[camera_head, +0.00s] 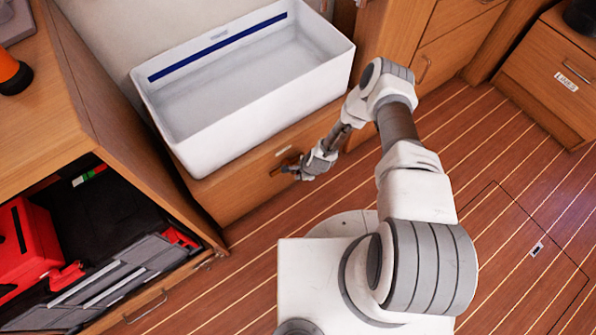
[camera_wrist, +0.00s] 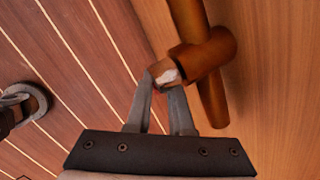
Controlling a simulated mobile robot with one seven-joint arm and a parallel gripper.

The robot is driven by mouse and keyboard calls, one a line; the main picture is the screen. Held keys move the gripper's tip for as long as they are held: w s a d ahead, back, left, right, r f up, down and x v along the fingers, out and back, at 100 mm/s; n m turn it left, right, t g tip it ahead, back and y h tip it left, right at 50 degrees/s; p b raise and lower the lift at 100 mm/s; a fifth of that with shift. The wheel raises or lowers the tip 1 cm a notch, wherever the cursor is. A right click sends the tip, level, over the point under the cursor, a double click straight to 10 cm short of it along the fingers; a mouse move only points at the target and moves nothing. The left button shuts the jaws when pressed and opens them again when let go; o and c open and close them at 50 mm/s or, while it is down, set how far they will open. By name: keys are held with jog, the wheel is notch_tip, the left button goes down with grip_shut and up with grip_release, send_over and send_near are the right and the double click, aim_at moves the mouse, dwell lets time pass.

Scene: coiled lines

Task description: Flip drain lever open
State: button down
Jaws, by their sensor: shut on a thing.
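The drain lever (camera_wrist: 204,54) is a copper-brown fitting on the wooden front below the white basin. In the wrist view its stub reaches left from a longer rod (camera_wrist: 211,97), and a pale patch shows at its end. In the head view the lever (camera_head: 284,166) is small and partly hidden by my gripper (camera_head: 297,172). In the wrist view my gripper (camera_wrist: 164,92) has its two fingers closed about the end of the stub, at the pale patch. The exact contact is partly hidden.
The white basin (camera_head: 245,125) with a blue stripe stands above the lever. An open compartment at lower left holds a red case (camera_head: 22,250) and a grey lid (camera_head: 120,268).

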jog(key=shift+w+d+r+n+t+h+p, duration=0.2)
jog(key=shift+d+r+t+h+p, duration=0.15)
jog(key=shift+t+h, duration=0.35)
jog(key=shift+w+d+r+n+t+h+p, duration=0.2)
jog(key=shift+d+r+t+h+p, duration=0.15)
jog(key=shift+h, duration=0.55)
jog(key=c, duration=1.1)
grip_release()
jog(key=p+v, duration=0.6)
jog(key=v, duration=1.1)
jog(key=shift+s+a+r+p, duration=0.15)
jog(key=shift+s+p, duration=0.1)
jog(key=shift+p, duration=0.15)
